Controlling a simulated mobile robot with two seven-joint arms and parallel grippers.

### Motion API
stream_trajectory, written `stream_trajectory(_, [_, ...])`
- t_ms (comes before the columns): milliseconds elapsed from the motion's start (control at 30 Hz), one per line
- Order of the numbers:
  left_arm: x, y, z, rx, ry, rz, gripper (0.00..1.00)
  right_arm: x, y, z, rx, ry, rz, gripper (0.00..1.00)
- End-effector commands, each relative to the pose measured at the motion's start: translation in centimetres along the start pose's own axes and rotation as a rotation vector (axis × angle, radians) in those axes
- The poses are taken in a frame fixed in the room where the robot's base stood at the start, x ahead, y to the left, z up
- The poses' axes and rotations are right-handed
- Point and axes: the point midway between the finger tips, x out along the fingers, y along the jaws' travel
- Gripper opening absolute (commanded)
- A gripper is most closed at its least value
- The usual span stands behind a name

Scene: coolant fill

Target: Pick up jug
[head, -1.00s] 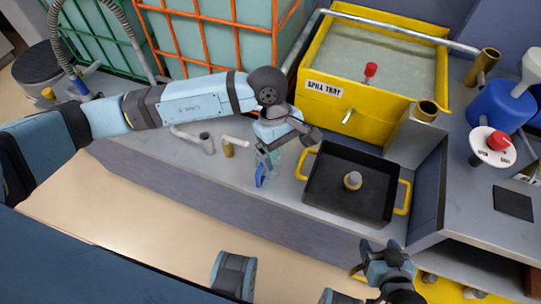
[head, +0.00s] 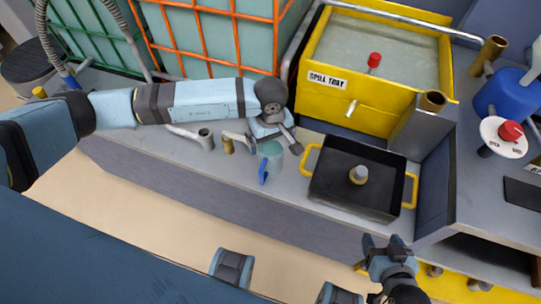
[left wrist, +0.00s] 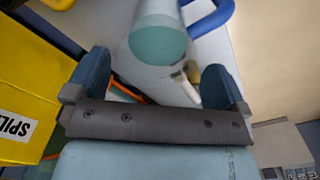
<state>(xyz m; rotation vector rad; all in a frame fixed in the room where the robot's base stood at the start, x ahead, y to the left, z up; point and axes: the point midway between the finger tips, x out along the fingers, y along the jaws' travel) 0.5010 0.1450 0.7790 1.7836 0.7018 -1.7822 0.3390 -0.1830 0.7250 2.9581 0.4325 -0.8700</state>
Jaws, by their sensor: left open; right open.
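The jug (head: 270,155) is a translucent teal cylinder with a blue handle (head: 263,172). It stands on the grey bench, left of the black pan. My left gripper (head: 270,142) is open at the jug's far side in the head view, its fingers spread to either side and partly overlapping its top. In the left wrist view, the jug (left wrist: 158,38) lies just beyond the open fingers (left wrist: 155,75), between their lines, with its blue handle (left wrist: 213,18) to the right. Nothing is held. My right gripper (head: 388,246) is open and empty near the bottom right, away from the jug.
A black pan (head: 336,192) with yellow handles sits right of the jug. Behind it is the yellow spill tray (head: 375,112). A pipe elbow (head: 204,138) and a brass fitting (head: 228,145) stand left of the jug.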

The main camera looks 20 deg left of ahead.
Motion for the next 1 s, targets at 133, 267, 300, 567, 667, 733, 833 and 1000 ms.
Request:
stream_trajectory(133, [1.6,0.0,0.1,-0.002,-0.002,-0.004,1.00,0.1,0.0,0.1,0.000,0.000,0.000,0.63])
stream_trajectory(267, [3.7,0.2,0.1,-0.001,-0.003,-0.003,1.00,0.1,0.0,0.2,-0.001,0.000,0.000,0.63])
stream_trajectory(300, [4.3,0.2,0.2,-0.001,-0.003,-0.003,1.00,0.1,0.0,0.2,-0.001,0.000,0.000,0.63])
stream_trajectory(567, [5.0,0.2,0.0,-0.001,0.000,0.000,1.00,0.1,-0.1,0.2,-0.002,0.000,-0.001,0.63])
stream_trajectory(667, [5.0,0.2,0.1,-0.001,0.000,0.000,0.84,0.1,-0.1,0.2,-0.002,0.000,-0.001,0.63])
stream_trajectory(733, [5.0,0.2,0.1,-0.001,0.000,0.000,0.68,0.1,-0.1,0.2,-0.001,0.000,-0.001,0.63])
stream_trajectory(833, [5.0,0.2,0.1,-0.001,0.000,0.000,0.45,0.1,-0.1,0.2,-0.001,0.000,-0.001,0.63])
stream_trajectory(1000, [4.9,0.2,0.0,-0.001,0.000,0.001,0.42,0.1,-0.1,0.2,-0.001,0.000,-0.001,0.63])
